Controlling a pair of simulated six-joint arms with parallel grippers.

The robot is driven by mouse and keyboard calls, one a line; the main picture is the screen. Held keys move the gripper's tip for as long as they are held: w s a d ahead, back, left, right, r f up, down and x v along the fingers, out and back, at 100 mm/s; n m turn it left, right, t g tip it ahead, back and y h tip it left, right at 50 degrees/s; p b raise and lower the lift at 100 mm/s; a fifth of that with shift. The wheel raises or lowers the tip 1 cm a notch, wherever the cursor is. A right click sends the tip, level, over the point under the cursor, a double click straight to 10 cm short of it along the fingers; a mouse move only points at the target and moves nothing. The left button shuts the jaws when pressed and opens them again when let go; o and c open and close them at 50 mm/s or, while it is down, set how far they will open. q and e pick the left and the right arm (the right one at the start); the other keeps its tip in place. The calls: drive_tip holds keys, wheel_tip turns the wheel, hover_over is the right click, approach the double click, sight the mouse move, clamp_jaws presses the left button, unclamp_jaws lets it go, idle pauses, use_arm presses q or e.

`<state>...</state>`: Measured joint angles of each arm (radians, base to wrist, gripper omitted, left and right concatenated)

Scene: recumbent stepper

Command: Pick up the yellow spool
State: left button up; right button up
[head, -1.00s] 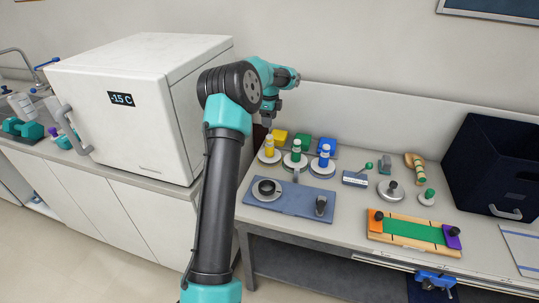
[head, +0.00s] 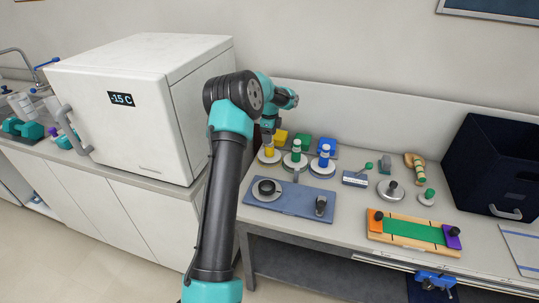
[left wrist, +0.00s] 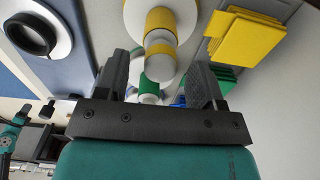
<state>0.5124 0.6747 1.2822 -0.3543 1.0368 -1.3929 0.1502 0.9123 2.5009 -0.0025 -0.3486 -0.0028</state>
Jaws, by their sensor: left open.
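The yellow spool (head: 269,153) stands on a round white base at the left end of a row of three on the bench. In the left wrist view the yellow spool (left wrist: 160,22) has white ends and lies just beyond and between the fingertips. My left gripper (head: 268,136) is over the top of the spool, pointing down, and hides its upper part. Its two dark fingers (left wrist: 166,62) are apart, with nothing held. I cannot tell whether a finger touches the spool.
A green spool (head: 296,152) and a blue spool (head: 324,156) stand close to the right. Yellow, green and blue pads lie behind, the yellow pad (head: 281,137) nearest. A blue tray (head: 290,204) lies in front. A white freezer (head: 145,110) stands at left.

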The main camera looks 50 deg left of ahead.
sight(269, 148)
use_arm(q)
drive_tip(key=shift+f, duration=1.5)
drive_tip(key=shift+c, duration=0.2)
clamp_jaws()
